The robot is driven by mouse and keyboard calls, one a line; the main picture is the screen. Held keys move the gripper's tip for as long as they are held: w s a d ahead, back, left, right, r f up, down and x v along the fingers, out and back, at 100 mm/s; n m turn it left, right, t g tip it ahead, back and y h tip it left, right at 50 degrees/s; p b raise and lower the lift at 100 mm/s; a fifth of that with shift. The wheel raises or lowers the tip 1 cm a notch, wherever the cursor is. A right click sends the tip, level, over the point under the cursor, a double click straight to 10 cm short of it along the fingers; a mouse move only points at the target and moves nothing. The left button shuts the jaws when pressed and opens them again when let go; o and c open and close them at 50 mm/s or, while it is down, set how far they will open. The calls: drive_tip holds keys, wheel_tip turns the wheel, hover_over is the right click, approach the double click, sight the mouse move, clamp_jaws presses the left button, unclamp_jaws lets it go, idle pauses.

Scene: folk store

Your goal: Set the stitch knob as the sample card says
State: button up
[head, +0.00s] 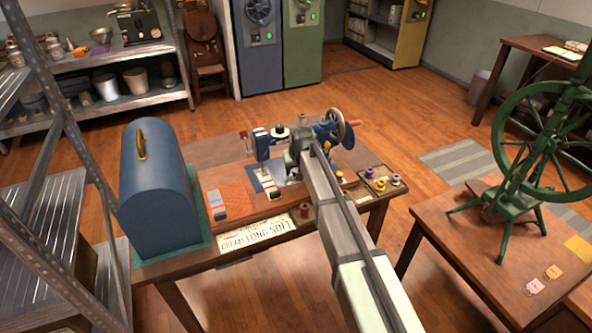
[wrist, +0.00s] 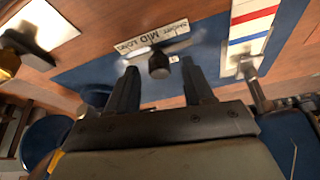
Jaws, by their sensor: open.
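The stitch knob (wrist: 158,66) is small, dark and round in the wrist view. It sits in front of a pale plate (wrist: 152,36) whose upside-down lettering includes MID; the knob's pointer is hard to make out. My gripper (wrist: 160,78) is open, its two dark fingers spread to either side of the knob, with no clear contact. In the head view my arm hides the knob and fingers. A blue sewing machine (head: 328,130) stands beyond my wrist.
A blue domed case (head: 157,185) stands on the table's left. An orange cloth (head: 231,197) and a red-and-blue striped white piece (head: 270,187) lie nearer the middle. Thread spools (head: 380,184) stand in a tray at right. A green spinning wheel (head: 540,130) occupies another table.

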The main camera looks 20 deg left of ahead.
drive_tip(key=shift+w+f, duration=0.1)
drive_tip(key=shift+f, duration=0.1)
drive_tip(key=shift+c, duration=0.5)
clamp_jaws()
